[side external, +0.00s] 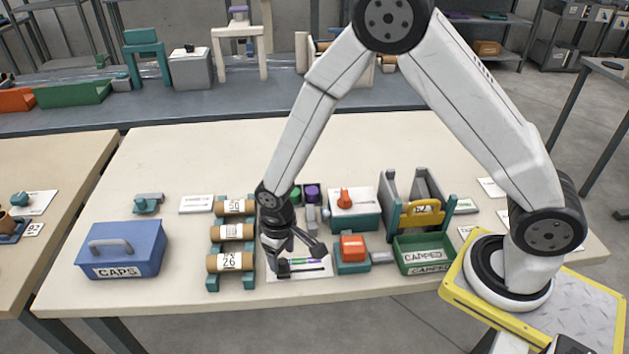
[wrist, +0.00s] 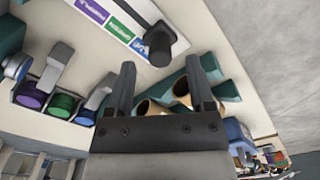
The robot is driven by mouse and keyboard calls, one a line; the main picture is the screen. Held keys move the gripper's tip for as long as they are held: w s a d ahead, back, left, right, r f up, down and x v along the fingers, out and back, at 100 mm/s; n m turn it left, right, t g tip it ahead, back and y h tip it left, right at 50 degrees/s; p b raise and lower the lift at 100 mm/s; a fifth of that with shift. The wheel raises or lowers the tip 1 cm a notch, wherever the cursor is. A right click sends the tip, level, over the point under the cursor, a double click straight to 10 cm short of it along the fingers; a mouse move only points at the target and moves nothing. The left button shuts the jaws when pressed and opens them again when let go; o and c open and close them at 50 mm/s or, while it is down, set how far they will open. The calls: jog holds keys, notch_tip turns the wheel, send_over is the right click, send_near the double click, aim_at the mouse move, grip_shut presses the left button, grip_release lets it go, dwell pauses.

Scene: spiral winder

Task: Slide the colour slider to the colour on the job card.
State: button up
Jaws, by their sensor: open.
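The colour slider is a white panel (side external: 322,270) on the table with coloured patches. The wrist view shows its purple patch (wrist: 91,11) and green patch (wrist: 119,33), with a dark slot alongside. A dark upright slider knob (wrist: 158,46) stands at the slot's end nearest my gripper, past the green patch. My gripper (side external: 300,256) is over the panel with its fingers spread. In the wrist view my gripper (wrist: 163,82) is empty, and the knob appears beyond the fingertips, not between them. I cannot tell which white card is the job card.
A teal rack with labelled tubes (side external: 230,262) stands just left of the panel. An orange-topped block (side external: 353,247) and a green CAPPED tray (side external: 425,256) are to the right. Green and purple spools (side external: 312,193) stand behind. A blue CAPS box (side external: 120,250) is far left.

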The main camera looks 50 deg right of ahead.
aim_at(282, 261)
jog(key=shift+f, duration=1.5)
grip_shut()
dwell(0.4)
